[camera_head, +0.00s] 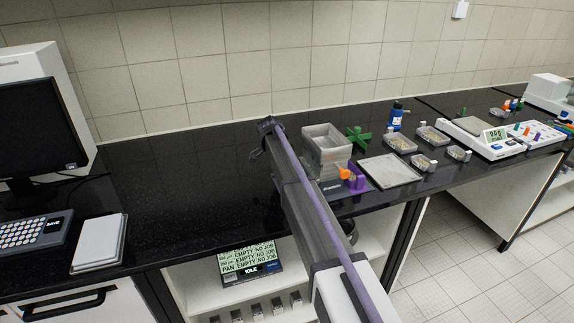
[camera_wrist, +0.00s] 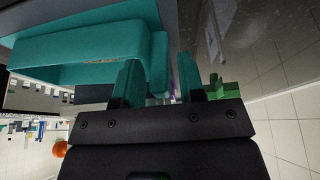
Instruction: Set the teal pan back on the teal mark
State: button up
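The teal pan (camera_wrist: 75,52) fills the upper left of the wrist view, very close, with an upright teal tab (camera_wrist: 158,68) at its right end. My gripper (camera_wrist: 162,80) shows two dark teal fingers with a clear gap between them. The tab stands in front of this gap, and I see no finger pressed on it. The left finger overlaps the pan's edge; I cannot tell whether they touch. In the head view my arm hides the gripper, and I cannot make out the pan there. The teal mark is not visible in either view.
Small dishes (camera_head: 400,143) and a scale (camera_head: 483,139) lie farther right.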

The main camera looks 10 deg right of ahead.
jog(key=shift+o, duration=0.6)
jog(key=shift+r, duration=0.15)
jog(key=shift+r+p, duration=0.3)
jog(key=shift+p, duration=0.15)
jog(key=w+p+v, duration=0.1)
jog(key=p+v, duration=1)
jog(key=v, duration=0.1)
jog(key=s+d+f+n+y+b, duration=0.1)
jog(key=s+n, duration=0.7)
jog(key=s, duration=1.3)
jog(key=s+d+f+n+y+b, duration=0.1)
jog(key=s+n, duration=0.7)
jog(key=s, duration=1.3)
jog(key=shift+s+d+f+g+y, duration=0.35)
jog(key=shift+d+f+y, duration=0.3)
jog(key=shift+d+y, duration=0.6)
